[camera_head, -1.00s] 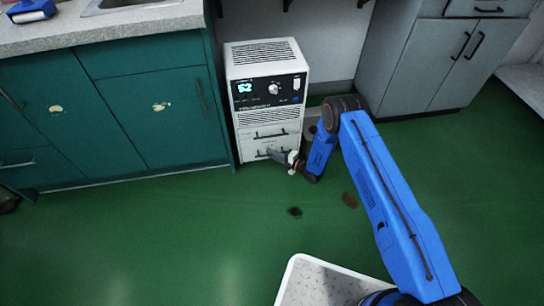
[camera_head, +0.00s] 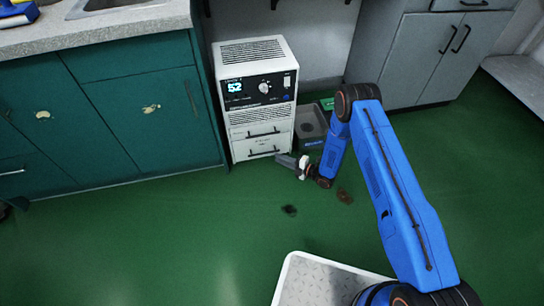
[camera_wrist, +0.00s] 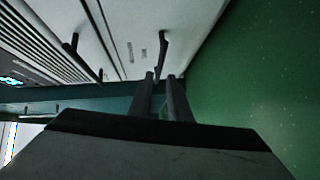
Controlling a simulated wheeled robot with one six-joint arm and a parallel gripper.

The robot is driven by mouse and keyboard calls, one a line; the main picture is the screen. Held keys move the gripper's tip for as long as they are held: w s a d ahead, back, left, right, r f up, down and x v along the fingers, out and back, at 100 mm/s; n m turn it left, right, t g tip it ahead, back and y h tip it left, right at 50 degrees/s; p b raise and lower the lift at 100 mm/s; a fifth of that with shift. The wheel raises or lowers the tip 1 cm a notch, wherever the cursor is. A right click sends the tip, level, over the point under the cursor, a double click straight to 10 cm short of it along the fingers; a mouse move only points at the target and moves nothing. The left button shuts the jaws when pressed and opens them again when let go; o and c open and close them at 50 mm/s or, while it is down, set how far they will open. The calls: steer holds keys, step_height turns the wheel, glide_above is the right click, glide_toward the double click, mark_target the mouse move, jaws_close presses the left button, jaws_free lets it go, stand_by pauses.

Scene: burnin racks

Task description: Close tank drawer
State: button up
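A white upright unit (camera_head: 231,119) with a lit "52" display stands against the wall. Its front has two drawer fronts, an upper one (camera_head: 247,136) and a lower one (camera_head: 243,154), each with a dark bar handle. Both look about flush; a small gap cannot be ruled out. The lower handle (camera_wrist: 163,48) also shows in the wrist view, just beyond my fingertips. My gripper (camera_head: 280,159) is low, by the lower drawer's right end. In the wrist view its fingers (camera_wrist: 160,78) stand narrowly apart with nothing between them. Contact with the handle cannot be told.
A dark grey bin (camera_head: 311,122) stands right of the unit, behind my arm. Green cabinets (camera_head: 150,115) stand close on the left, grey cabinets (camera_head: 415,65) at the right. Dark spots (camera_head: 289,210) mark the green floor, which is otherwise clear in front.

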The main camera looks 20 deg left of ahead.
steer(key=v, duration=0.7)
steer(key=shift+s+d, duration=0.1)
